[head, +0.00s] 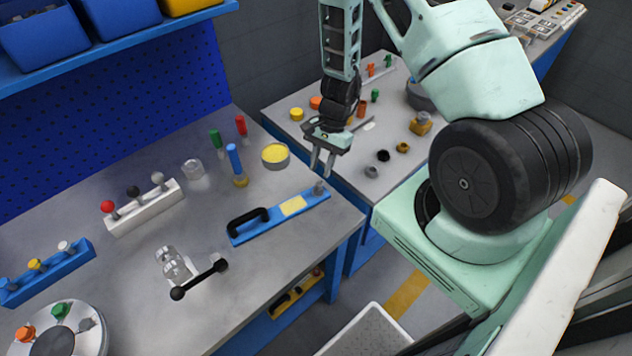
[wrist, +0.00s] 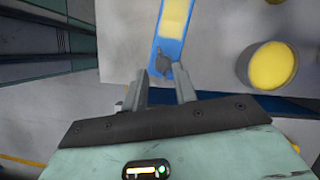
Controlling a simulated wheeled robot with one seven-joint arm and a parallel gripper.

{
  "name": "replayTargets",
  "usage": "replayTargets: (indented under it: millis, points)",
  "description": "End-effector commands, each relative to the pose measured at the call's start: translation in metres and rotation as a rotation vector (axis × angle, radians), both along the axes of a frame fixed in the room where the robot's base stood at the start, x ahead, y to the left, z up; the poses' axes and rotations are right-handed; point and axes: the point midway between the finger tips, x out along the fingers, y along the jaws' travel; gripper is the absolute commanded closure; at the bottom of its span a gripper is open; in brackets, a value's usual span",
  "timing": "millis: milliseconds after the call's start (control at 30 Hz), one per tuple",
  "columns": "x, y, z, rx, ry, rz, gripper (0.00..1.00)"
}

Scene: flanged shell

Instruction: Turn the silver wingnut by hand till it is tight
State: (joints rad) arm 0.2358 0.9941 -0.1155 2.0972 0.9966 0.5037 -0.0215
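The silver wingnut (head: 319,187) sits at the right end of a blue bar (head: 262,221) that has a black handle and a yellow label, on the grey workbench. In the wrist view the wingnut (wrist: 162,63) shows as a small grey shape at the end of the blue bar (wrist: 172,48). My gripper (head: 321,173) points down just above the wingnut, fingers apart. In the wrist view the gripper (wrist: 161,73) has the wingnut between or just beyond its fingertips. I cannot tell whether either finger touches it.
A yellow-topped round tin (head: 275,155) and a blue-handled tool (head: 235,162) stand behind the bar. A black T-handle (head: 200,280) lies in front. A lower cabinet (head: 345,165) with several knobs and nuts stands to the right, past the bench edge.

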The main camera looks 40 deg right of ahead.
Motion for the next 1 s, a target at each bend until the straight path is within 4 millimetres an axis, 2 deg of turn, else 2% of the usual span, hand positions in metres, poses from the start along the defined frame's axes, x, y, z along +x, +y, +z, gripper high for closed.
replayTargets:
  millis: [200,400,800,900,1000]
  points:
    - [-0.006,0.015,-0.036,0.002,0.005,-0.002,0.72]
    - [-0.007,0.022,-0.056,0.000,0.001,-0.001,0.72]
    - [-0.007,0.025,-0.062,-0.001,0.000,0.000,0.72]
    - [-0.007,0.025,-0.062,-0.001,0.000,0.000,1.00]
    - [-0.007,0.024,-0.062,-0.002,0.000,-0.001,1.00]
